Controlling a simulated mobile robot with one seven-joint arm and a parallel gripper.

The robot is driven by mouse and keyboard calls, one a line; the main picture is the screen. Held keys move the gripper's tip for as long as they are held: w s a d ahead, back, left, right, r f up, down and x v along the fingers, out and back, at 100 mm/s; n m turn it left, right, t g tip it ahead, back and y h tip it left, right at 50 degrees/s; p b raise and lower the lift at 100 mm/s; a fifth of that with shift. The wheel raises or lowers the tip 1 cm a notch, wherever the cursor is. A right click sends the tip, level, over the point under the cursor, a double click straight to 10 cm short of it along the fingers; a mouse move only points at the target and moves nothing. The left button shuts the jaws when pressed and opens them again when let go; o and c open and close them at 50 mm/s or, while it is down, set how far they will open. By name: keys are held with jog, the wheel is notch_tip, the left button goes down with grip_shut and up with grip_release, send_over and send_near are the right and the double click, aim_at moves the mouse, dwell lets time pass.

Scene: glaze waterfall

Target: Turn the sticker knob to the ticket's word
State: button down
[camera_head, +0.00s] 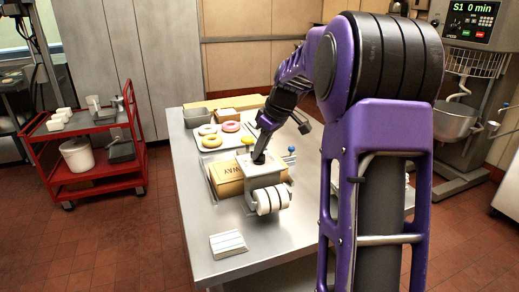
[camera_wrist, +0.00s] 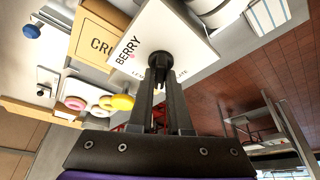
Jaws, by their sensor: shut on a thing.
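The sticker knob (camera_wrist: 160,60) is a round black knob on the white face of a box-like machine (camera_wrist: 150,22). Around it are the word BERRY with a small pink mark, and words partly hidden by my fingers, beginning "LE" and ending "ATE". My gripper (camera_wrist: 158,84) is shut on the knob from above. Which word the knob points at I cannot tell. In the head view my gripper (camera_head: 259,157) is on top of the machine (camera_head: 262,181), which has white rollers (camera_head: 271,199) at its front; the knob is hidden there. I cannot make out a readable ticket.
A cardboard box (camera_head: 229,180) stands left of the machine. A tray of doughnuts (camera_head: 210,141) is behind. A red cart (camera_head: 85,155) stands left; a mixer (camera_head: 458,120) stands right.

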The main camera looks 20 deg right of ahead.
jog(key=shift+n+g+y, duration=0.4)
jog(key=shift+n, duration=0.9)
jog(key=c, duration=0.9)
grip_release()
jog(key=shift+o, duration=0.2)
jog(key=shift+r, duration=0.1)
jog(key=p+v, duration=0.2)
jog(key=v, duration=1.5)
jog(key=shift+r, duration=0.15)
jog(key=shift+d, duration=0.1)
